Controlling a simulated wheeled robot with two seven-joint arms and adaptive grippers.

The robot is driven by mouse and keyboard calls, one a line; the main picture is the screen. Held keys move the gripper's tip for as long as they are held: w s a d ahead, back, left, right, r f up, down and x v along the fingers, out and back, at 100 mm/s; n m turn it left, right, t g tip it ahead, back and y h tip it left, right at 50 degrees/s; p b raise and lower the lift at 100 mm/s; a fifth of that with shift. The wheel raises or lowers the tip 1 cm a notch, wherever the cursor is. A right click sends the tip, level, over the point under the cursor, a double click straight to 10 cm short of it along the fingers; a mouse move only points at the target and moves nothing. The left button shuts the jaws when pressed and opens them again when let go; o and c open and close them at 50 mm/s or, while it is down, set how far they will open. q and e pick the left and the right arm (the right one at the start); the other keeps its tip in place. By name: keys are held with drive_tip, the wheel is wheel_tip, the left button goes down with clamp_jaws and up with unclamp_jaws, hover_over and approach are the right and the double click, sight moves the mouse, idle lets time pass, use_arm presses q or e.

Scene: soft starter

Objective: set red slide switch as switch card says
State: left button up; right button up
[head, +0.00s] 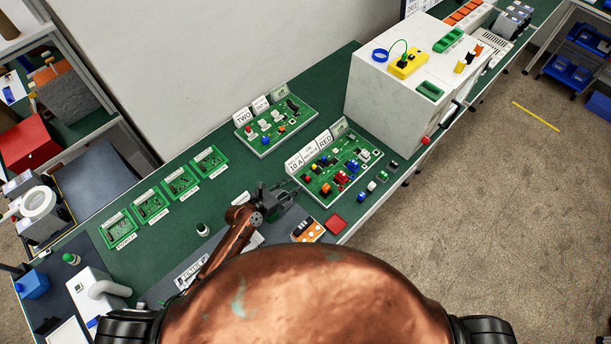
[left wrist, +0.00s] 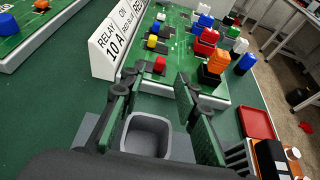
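The near green circuit board (head: 321,195) carries several coloured parts, with white lettered cards along its back edge. One card reads RED (head: 325,138) in the head view; the cards (left wrist: 112,40) in the left wrist view partly read RELAY 10 A and ON, the rest cut off or too small. Small red parts stand on the board, one near the cards (left wrist: 159,64) and a larger one (left wrist: 205,42); I cannot tell which is the slide switch, or its position. My left gripper (head: 287,189) is open and empty at the board's left end, also in the left wrist view (left wrist: 155,83). My right gripper is not in view.
A grey cup (left wrist: 147,135) stands below the left fingers. A red tray (head: 335,223) and an orange-and-black item (head: 307,230) lie near the table's front edge. A second board (head: 275,127) is behind, a large white cabinet (head: 395,100) to the right. Small green boards line the left.

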sight(307, 178)
use_arm(q)
drive_tip(key=x, duration=0.8)
drive_tip(key=shift+s+r+b, duration=0.1)
drive_tip(key=shift+b, duration=0.25)
clamp_jaws()
